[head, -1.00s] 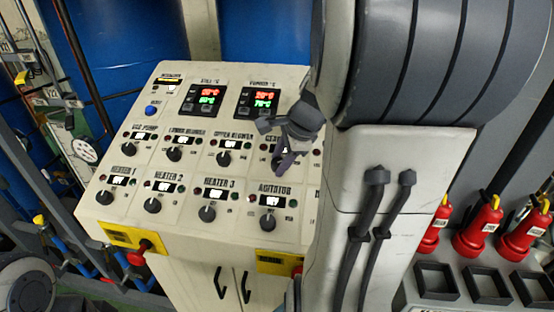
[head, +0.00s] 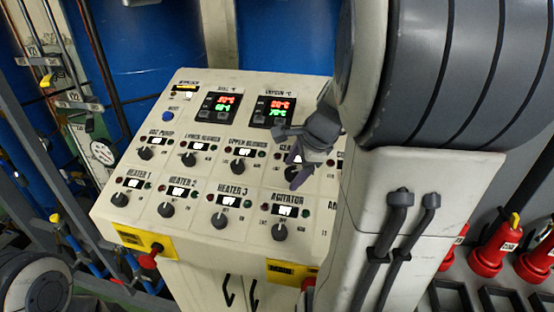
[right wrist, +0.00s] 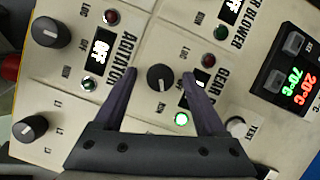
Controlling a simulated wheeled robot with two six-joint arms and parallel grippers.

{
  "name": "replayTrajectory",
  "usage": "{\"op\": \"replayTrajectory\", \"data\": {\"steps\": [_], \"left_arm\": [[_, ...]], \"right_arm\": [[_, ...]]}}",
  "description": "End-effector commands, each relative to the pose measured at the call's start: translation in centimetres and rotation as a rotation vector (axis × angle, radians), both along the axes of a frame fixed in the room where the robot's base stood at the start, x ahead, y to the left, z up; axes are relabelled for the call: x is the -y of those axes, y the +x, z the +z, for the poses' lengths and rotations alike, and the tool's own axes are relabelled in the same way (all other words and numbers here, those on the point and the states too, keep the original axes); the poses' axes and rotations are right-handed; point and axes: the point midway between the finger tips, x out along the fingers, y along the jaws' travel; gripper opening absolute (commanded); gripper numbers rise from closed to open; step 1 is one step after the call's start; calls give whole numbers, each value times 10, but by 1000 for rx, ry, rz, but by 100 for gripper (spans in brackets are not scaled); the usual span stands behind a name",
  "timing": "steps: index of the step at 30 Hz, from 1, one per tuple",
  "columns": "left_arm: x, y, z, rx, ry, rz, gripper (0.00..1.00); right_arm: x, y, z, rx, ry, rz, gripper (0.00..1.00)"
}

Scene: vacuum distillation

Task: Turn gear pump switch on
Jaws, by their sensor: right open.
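The gear pump switch is a round black knob (right wrist: 160,77) on the cream control panel, beside the partly covered "GEAR" label. My right gripper (right wrist: 160,79) is open, with one dark finger on each side of the knob. Whether the fingers touch it I cannot tell. A green lamp (right wrist: 181,119) between the fingers glows brightly; the red lamp (right wrist: 209,61) past the right finger looks dim. My left gripper is not in view.
The upper blower knob (head: 237,165) is to the left. Two temperature displays (head: 271,112) are above.

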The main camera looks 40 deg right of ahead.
Motion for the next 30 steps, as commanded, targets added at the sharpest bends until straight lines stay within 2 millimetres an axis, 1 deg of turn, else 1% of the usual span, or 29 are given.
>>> {"op": "replayTrajectory", "data": {"steps": [2, 5, 12, 15, 18, 23, 30], "left_arm": [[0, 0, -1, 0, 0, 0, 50], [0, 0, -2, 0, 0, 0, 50], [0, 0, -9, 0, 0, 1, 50], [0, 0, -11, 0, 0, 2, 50], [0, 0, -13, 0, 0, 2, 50], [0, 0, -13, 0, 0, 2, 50], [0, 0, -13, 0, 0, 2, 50]], "right_arm": [[1, -2, 4, 3, -2, -1, 73], [2, -7, 17, 5, -5, -1, 73], [4, -29, 59, 5, -6, -4, 73], [3, -37, 74, 4, -6, -4, 73], [4, -42, 85, 3, -3, -3, 73], [3, -46, 93, 1, -2, -2, 73], [3, -47, 94, 1, -1, -2, 73]]}}
